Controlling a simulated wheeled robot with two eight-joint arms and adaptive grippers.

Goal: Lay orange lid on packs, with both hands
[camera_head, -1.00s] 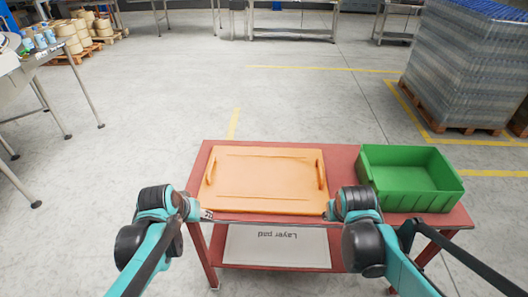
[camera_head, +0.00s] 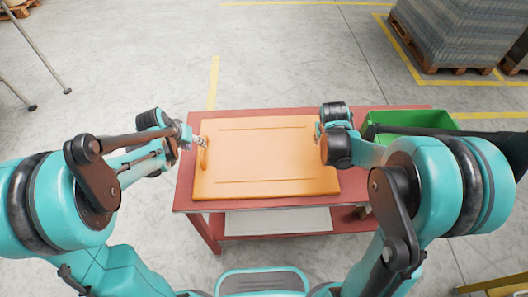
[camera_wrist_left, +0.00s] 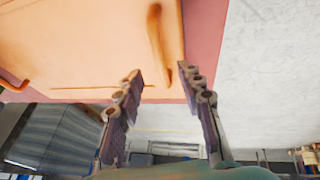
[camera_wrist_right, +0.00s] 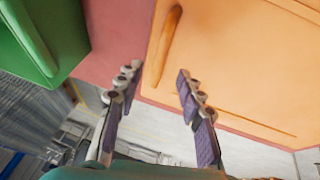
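The orange lid (camera_head: 265,160) lies flat on the red table (camera_head: 190,190), with a raised handle at its left and right ends. My left gripper (camera_head: 199,141) is at the lid's left handle (camera_head: 203,155); in the left wrist view the gripper (camera_wrist_left: 165,85) is open, with the handle (camera_wrist_left: 158,45) just ahead of its fingers. My right gripper (camera_head: 318,130) is at the lid's right end; in the right wrist view it (camera_wrist_right: 155,80) is open, with the right handle (camera_wrist_right: 170,45) ahead between its fingers. No packs show clearly under the lid.
A green crate (camera_head: 410,119) stands on the table to the right of the lid, partly behind my right arm. A white layer-pad board (camera_head: 280,221) lies on the shelf below. A wrapped pallet stack (camera_head: 465,40) stands at the far right.

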